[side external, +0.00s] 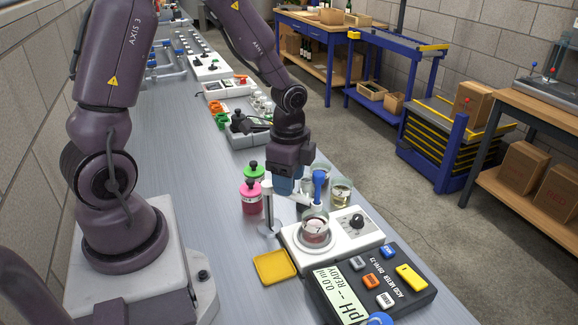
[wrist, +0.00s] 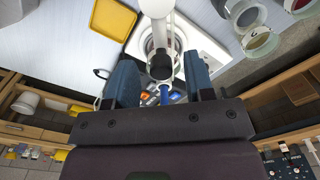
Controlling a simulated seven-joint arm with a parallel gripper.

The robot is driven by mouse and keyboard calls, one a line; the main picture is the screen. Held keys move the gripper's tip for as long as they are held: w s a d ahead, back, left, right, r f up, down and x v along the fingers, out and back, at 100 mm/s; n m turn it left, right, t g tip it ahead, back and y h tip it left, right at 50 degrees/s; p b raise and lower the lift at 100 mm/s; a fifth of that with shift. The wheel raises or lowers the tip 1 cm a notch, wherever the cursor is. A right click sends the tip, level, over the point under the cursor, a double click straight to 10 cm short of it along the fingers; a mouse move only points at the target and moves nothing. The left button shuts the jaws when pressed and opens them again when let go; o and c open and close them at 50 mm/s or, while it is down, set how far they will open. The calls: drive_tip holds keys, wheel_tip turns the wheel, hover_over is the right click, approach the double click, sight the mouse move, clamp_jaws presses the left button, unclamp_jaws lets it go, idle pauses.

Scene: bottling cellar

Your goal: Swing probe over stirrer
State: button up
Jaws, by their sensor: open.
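The white stirrer (side external: 345,246) has a black knob and stands on the bench, bearing a glass beaker (side external: 315,232) with dark red liquid. My gripper (side external: 285,186) is at the swing arm, beside the probe. In the wrist view, my gripper (wrist: 160,82) is open, its blue fingers on either side of the arm's black-ended part (wrist: 160,65); contact is not visible.
A yellow dish (side external: 275,267) lies left of the stirrer; the acid meter (side external: 372,284) is in front. Jars and a tray (side external: 250,133) are farther back. The left bench strip is clear.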

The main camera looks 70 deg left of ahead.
wheel_tip(320, 180, up, 13)
idle(0.4)
drive_tip(key=shift+f, duration=0.1)
drive_tip(key=s+d+r+n+t, duration=0.5)
drive_tip(key=s+d+r+n, duration=0.1)
drive_tip(key=s+n, duration=0.3)
drive_tip(key=shift+s+d+r+t, duration=0.3)
drive_tip(key=shift+s+d+r, duration=0.1)
drive_tip(key=shift+s+r, duration=0.4)
